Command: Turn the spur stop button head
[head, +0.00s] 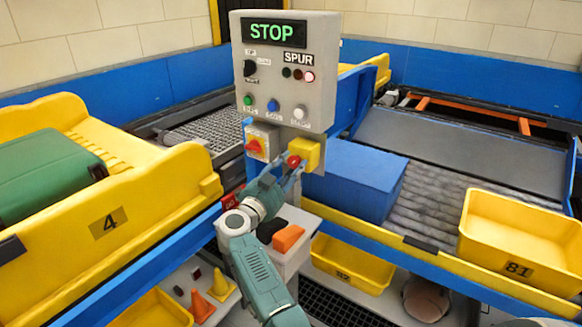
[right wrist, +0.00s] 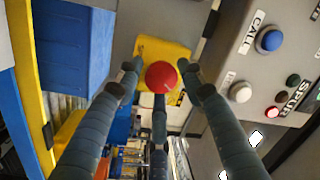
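The spur stop button head (head: 293,160) is a red round knob on a yellow box (head: 309,154) low on the grey control panel (head: 310,100). In the right wrist view the red head (right wrist: 161,76) sits in the middle, in front of its yellow box (right wrist: 150,49). My right gripper (head: 280,176) reaches up to it from below. Its three dark fingers (right wrist: 160,85) stand around the head, with small gaps showing at the sides, so it looks open. The panel's display (head: 274,32) reads STOP in green. My left gripper is not in view.
A red switch on a yellow plate (head: 254,146) is close left of the button. Blue and white buttons (head: 273,105) sit above. A blue box (head: 353,183) stands close right. Yellow tray 4 (head: 190,190) is left, yellow tray 81 (head: 520,240) right.

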